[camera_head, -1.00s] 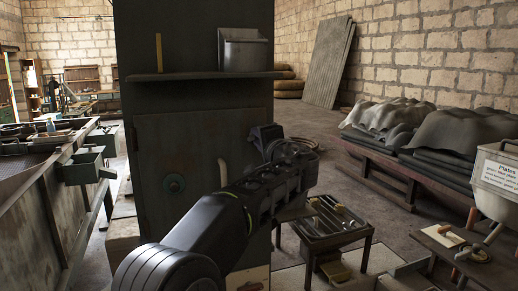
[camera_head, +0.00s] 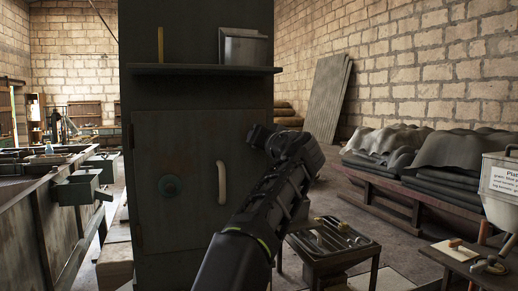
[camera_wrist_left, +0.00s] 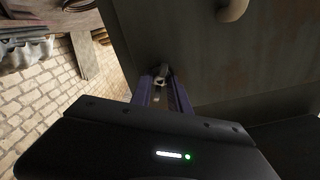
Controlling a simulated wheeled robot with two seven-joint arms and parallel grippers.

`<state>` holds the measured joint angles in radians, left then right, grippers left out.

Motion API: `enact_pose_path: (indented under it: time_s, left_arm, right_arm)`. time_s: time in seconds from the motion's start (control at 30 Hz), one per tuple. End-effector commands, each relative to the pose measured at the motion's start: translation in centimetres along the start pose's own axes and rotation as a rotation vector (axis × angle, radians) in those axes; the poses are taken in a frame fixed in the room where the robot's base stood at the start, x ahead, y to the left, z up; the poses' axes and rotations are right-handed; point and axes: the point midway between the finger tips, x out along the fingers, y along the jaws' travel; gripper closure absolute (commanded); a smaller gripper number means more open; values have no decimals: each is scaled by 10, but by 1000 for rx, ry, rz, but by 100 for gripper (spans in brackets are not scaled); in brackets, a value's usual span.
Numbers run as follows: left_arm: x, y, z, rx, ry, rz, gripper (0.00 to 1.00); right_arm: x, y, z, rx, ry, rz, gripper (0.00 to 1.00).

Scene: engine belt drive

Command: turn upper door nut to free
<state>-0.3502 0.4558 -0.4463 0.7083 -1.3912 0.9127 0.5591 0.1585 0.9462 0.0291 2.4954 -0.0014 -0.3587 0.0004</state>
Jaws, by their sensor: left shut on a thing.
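A tall dark cabinet (camera_head: 160,95) stands in front of me. My left gripper (camera_head: 256,137) is at the upper right edge of the door. In the left wrist view, its two fingers (camera_wrist_left: 160,95) are shut on a small metal nut (camera_wrist_left: 161,76) against the dark cabinet. The nut is hidden behind the gripper in the head view. The handle also shows in the left wrist view (camera_wrist_left: 232,8). My right gripper is not in view.
A shelf (camera_head: 200,70) above the door carries a metal box (camera_head: 243,47) and a yellow stick (camera_head: 160,45). A low table with a tray (camera_head: 345,258) stands right of the cabinet. A long trough (camera_head: 60,205) stands to the left.

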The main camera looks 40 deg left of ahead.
Motion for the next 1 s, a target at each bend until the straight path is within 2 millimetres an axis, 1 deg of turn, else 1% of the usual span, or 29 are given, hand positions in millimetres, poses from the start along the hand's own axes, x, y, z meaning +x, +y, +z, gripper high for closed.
enact_pose_path:
  time_s: [0.03,0.1,0.3,0.5,0.7,1.0]
  left_arm:
    - [0,2,3,-42,-1,-2,100]
    - [0,2,3,-107,-1,-2,100]
    - [0,1,2,-278,-2,-2,100]
    - [0,1,2,-401,-2,-1,100]
    - [0,1,1,-468,-2,-1,100]
    - [0,1,1,-485,-3,0,100]
  right_arm:
    - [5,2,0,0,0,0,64]
    - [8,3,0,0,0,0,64]
    - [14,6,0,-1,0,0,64]
    - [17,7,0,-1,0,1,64]
    - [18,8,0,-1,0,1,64]
    - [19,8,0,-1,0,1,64]
